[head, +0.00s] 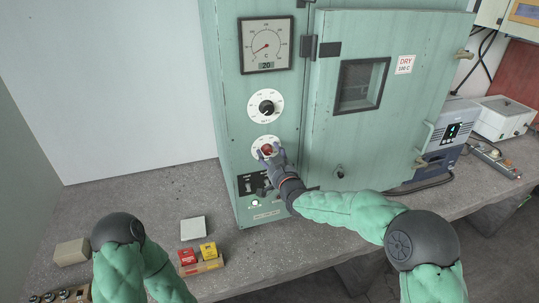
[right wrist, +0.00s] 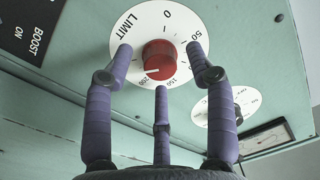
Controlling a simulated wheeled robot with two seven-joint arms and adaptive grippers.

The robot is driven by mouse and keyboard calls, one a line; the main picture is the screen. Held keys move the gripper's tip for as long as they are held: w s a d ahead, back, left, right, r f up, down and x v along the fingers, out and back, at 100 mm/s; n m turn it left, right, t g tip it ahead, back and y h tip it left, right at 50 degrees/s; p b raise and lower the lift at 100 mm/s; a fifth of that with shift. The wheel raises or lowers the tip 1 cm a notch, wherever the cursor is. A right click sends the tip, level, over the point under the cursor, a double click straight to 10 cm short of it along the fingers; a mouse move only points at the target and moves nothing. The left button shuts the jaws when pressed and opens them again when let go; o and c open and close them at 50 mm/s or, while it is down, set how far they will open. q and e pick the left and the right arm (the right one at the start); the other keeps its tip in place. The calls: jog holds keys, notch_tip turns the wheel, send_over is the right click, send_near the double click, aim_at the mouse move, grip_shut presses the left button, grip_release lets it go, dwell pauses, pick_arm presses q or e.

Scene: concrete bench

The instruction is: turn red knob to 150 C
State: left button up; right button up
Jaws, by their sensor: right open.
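The red knob (head: 267,150) sits in the middle of the lower white dial on the green oven's front. In the right wrist view the red knob (right wrist: 160,56) is on a dial (right wrist: 186,20) marked LIMIT, with 0, 50, 150 and 200 readable. A pale mark at the knob's lower left points roughly toward 200. My right gripper (head: 271,155) is open in front of the knob. In the wrist view its purple fingers (right wrist: 160,70) stand to the left, right and below, with gaps seen around the knob. My left gripper is out of view.
Above is a black knob (head: 266,107) on its own dial, and a gauge (head: 266,45) reading 20. Switches (head: 248,187) lie below the red knob. The oven door (head: 385,120) is shut. Small yellow and red boxes (head: 200,255) and a pale block (head: 193,228) lie on the bench.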

jog(key=shift+w+a, duration=0.15)
jog(key=shift+w, duration=0.25)
grip_shut()
